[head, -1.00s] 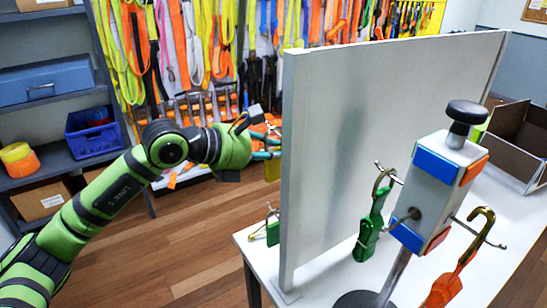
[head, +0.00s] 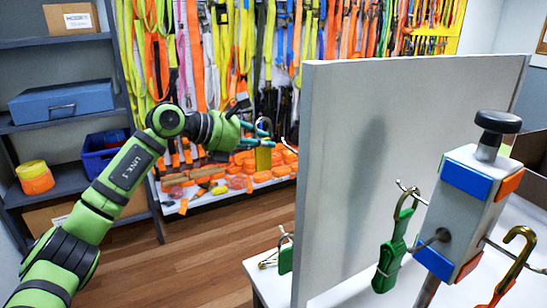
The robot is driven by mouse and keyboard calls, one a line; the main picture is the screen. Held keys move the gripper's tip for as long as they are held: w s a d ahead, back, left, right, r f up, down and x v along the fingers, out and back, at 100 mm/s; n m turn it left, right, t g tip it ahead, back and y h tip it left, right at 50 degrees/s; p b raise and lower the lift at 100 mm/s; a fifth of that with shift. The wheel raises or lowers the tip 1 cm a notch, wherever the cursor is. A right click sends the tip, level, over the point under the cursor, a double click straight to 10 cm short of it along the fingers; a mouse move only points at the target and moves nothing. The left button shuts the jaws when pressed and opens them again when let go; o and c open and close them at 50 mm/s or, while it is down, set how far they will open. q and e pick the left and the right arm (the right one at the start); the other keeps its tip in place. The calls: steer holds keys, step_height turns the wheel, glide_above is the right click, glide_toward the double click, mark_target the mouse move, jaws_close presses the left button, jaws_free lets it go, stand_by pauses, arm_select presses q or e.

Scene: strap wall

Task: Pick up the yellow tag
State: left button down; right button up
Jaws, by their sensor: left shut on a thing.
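The yellow tag (head: 263,158) hangs below the fingertips of my left gripper (head: 262,135), in the air left of the upright grey panel. My left gripper is shut on it, and the fingers hide its upper part. Its arm comes in from the left side. My right gripper is not in view.
The upright grey panel (head: 385,150) stands on a white table (head: 345,297). Right of it is a post (head: 466,200) with hooks holding a green strap (head: 390,262) and an orange strap (head: 505,288). Shelves (head: 75,175) stand at left.

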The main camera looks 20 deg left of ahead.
arm_select(q)
steer(key=w+a, duration=0.4)
steer(key=shift+w+a+b, duration=0.25)
steer(key=shift+a+b, duration=0.05)
steer(key=shift+b, duration=0.1)
stand_by(0.5)
